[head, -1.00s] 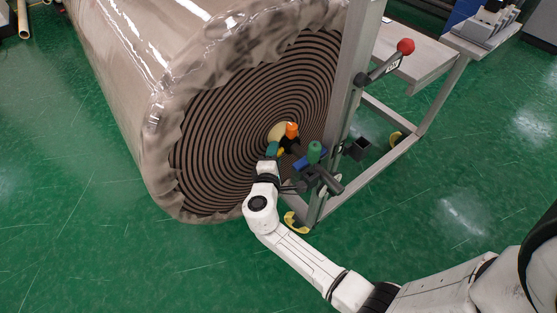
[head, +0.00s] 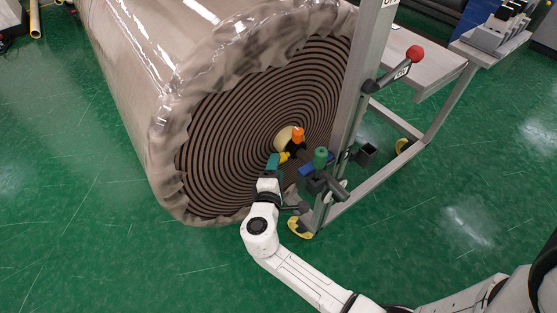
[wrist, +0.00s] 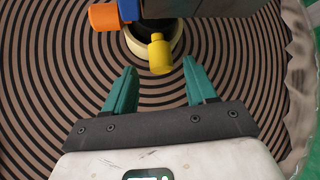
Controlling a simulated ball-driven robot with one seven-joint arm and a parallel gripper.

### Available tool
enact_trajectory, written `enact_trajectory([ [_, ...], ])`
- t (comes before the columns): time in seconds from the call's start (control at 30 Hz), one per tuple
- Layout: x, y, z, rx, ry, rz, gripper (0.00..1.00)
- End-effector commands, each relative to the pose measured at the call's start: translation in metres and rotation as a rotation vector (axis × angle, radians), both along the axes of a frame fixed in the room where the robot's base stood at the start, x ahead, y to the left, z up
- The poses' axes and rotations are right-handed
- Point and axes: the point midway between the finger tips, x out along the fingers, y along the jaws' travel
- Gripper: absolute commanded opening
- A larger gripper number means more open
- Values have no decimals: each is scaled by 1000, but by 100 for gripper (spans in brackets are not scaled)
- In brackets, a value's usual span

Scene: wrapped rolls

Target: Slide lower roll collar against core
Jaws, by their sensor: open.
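The large wrapped roll (head: 232,140) lies on its side with its striped spiral end facing me. Its pale core (head: 283,137) shows at the centre, and the core rim also shows in the wrist view (wrist: 177,40). A dark collar piece (wrist: 215,7) with an orange knob (wrist: 104,17), a yellow knob (wrist: 160,54) and a blue part sits in front of the core; whether it touches the core I cannot tell. My gripper (wrist: 162,82) has teal fingers spread apart and empty, just below the yellow knob. In the head view my gripper (head: 273,163) is beside the roll's end.
A grey metal post (head: 362,85) and frame stand right of the roll, with a red-knobbed lever (head: 415,53) and a green knob (head: 320,157). A yellow-edged foot (head: 299,228) is on the floor. Green floor (head: 90,230) is clear at left.

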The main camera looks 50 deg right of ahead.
Motion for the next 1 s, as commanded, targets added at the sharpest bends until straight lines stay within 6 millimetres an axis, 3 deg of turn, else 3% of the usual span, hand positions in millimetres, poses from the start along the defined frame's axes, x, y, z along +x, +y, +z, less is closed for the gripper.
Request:
enact_trajectory([
  [0.1, -10, 21, 3, 2, 0, 4, 56],
  [0.33, -24, 45, 9, 1, 0, 1, 56],
  [1.0, -27, 50, 10, 1, 0, 0, 56],
])
